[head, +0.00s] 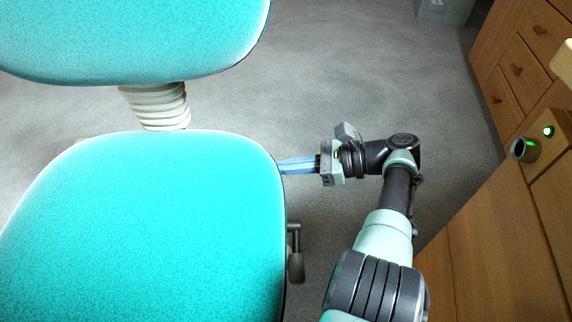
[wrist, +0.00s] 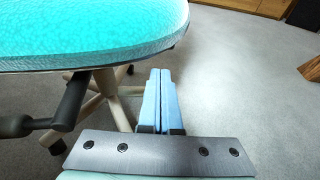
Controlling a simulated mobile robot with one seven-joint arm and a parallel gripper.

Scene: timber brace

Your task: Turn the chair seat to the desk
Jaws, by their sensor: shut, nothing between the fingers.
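The chair has a turquoise seat (head: 160,225) at the lower left of the head view and a turquoise backrest (head: 130,35) above it, joined by a ribbed pale support (head: 157,105). My gripper (head: 284,166) is shut and empty, its blue fingers pointing left at the right edge of the seat. In the wrist view the seat (wrist: 90,30) fills the upper left, and my gripper (wrist: 160,75) shows its fingers together, tips near the seat's rim. I cannot tell whether they touch it. A dark lever (wrist: 70,105) sticks out under the seat.
Wooden furniture with drawers (head: 515,70) stands at the right, with a wooden panel (head: 490,240) nearer me. A small round device with a green light (head: 525,149) sits there. The grey floor (head: 370,70) is open beyond my gripper. Pale chair legs (wrist: 115,95) spread below the seat.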

